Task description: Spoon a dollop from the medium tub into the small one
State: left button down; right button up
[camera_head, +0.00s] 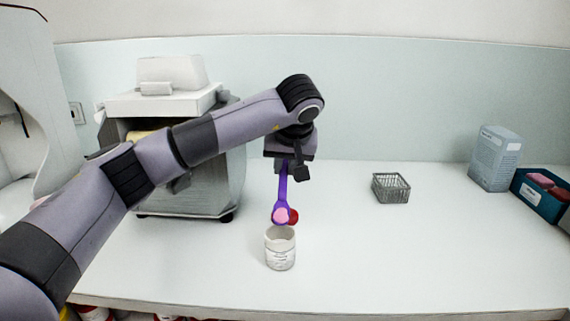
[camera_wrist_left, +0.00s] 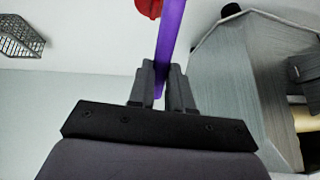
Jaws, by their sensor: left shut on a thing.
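My left gripper (camera_head: 283,168) is shut on a purple spoon (camera_head: 283,190), which hangs down with its bowl end low. In the left wrist view the spoon (camera_wrist_left: 170,45) runs up from between the fingers (camera_wrist_left: 161,85). A pink dollop (camera_head: 281,215) shows at the spoon's lower end. A white tub (camera_head: 281,254) with a label stands open on the counter just below it. The spoon's end looks above the tub's rim, apart from it. I cannot tell whether this is the medium or the small tub; no other shows. A red rounded thing (camera_head: 293,216) shows beside the dollop, partly hidden.
A grey machine (camera_head: 195,185) stands at the left on the white counter (camera_head: 400,255). A wire basket (camera_head: 391,188) is right of centre. A pale blue box (camera_head: 495,158) and a dark teal bin (camera_head: 535,195) stand at the right. The front right is clear.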

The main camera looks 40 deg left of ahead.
pick_arm(q)
jog(key=shift+f, duration=0.35)
jog(key=shift+f+p, duration=0.1)
jog(key=shift+p, duration=0.2)
dwell(1.7)
dwell(0.3)
jog(key=shift+w+a+p, duration=0.2)
jog(key=shift+w+p, duration=0.05)
jog(key=shift+p, duration=0.2)
dwell(0.5)
notch_tip(320, 180, up, 4)
jog(key=p, duration=0.4)
jog(key=shift+r+p, duration=0.9)
jog(key=shift+r, duration=0.2)
